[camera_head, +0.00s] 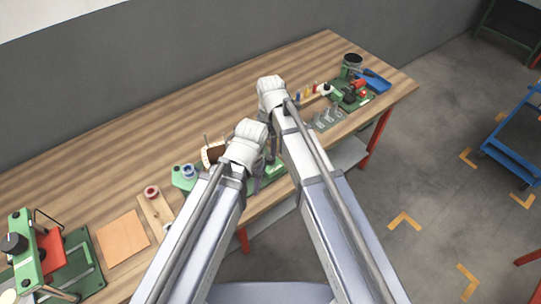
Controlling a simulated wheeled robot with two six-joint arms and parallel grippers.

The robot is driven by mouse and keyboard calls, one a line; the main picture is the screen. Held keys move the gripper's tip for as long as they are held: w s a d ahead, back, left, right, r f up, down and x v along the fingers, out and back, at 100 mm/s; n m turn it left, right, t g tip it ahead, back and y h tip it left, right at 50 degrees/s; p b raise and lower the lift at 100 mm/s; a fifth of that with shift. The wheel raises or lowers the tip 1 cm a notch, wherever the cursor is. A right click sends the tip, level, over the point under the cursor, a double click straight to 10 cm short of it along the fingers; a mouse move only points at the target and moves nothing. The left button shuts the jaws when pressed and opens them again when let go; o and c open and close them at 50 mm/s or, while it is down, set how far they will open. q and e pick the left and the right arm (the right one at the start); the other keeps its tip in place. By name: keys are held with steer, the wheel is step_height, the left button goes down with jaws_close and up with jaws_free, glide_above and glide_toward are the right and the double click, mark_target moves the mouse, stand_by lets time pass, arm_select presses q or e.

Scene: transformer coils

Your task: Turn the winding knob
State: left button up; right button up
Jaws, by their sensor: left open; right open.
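A green winding device stands on the table in the middle, mostly hidden behind my arms. Its green base (272,172) shows between them, and a blue-topped round part (187,171) shows on a green body at its left. A brown coil with pale ends (213,153) sits beside that body. I cannot tell for sure which part is the winding knob. My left gripper (261,174) is open over the green device, its fingers partly hidden by my wrist. My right gripper (291,112) is open, above and to the right of it, largely hidden by its own arm.
On the wooden table (130,150), a green press (25,255) stands at left, near an orange sheet (123,237) and a wooden strip with a red spool (151,192). A blue scoop (377,82) and red-and-green device (352,93) stand at right. The table's back is clear.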

mark_target(270, 159)
arm_select(q)
step_height(270, 159, down, 8)
steer(key=b, duration=0.7)
steer(key=shift+r, duration=0.25)
arm_select(e)
step_height(270, 159, down, 8)
steer(key=shift+r, duration=0.2)
steer(key=shift+r, duration=0.1)
jaws_close()
